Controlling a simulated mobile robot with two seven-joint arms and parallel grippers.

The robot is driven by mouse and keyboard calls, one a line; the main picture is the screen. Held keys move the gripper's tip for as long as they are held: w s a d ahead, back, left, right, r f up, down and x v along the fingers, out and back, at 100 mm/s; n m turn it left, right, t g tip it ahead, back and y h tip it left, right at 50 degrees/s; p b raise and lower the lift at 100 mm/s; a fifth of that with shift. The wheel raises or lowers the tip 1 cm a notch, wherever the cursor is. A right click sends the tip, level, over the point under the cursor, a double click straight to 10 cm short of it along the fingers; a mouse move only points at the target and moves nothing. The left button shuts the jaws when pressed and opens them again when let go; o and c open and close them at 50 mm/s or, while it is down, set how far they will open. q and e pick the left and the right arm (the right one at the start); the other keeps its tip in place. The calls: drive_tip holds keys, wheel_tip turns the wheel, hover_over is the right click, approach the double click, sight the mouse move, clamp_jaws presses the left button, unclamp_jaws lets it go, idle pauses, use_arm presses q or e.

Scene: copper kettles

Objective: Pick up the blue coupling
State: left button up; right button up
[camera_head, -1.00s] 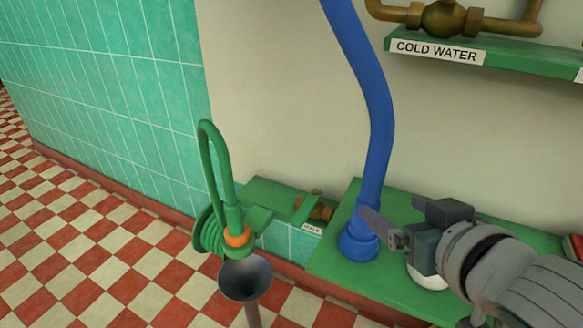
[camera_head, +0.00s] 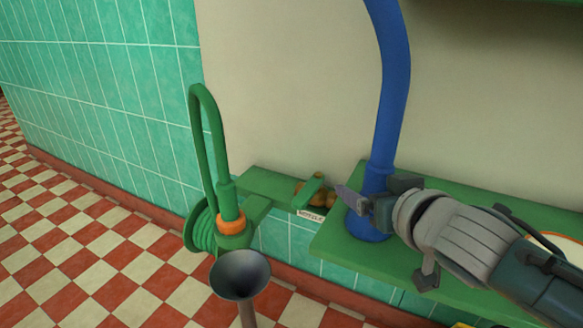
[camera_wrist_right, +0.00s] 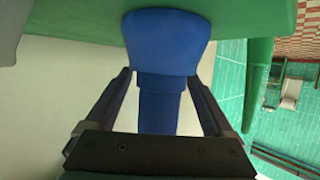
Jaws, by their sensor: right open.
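The blue coupling (camera_head: 366,226) stands flared end down on a green shelf (camera_head: 345,254), at the bottom of a thick blue hose (camera_head: 393,90) that runs up out of view. My right gripper (camera_head: 352,200) is at the coupling's narrow upper part, coming from the right. In the right wrist view the coupling (camera_wrist_right: 166,43) is at the top centre, and its neck lies between the two open fingers (camera_wrist_right: 163,100). A gap shows on each side of the neck, so the fingers do not close on it. My left gripper is not in view.
A green hose (camera_head: 206,120) with an orange collar (camera_head: 231,224) hangs at a bracket left of the shelf. A dark funnel (camera_head: 240,275) stands in front of it. A brass valve (camera_head: 318,190) sits on a lower green ledge near the wall.

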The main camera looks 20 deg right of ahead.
drive_tip(key=shift+w+d+f, duration=0.1)
drive_tip(key=shift+w+f, duration=0.1)
drive_tip(key=shift+w, duration=0.35)
drive_tip(key=shift+s, duration=0.1)
drive_tip(key=c, duration=1.4)
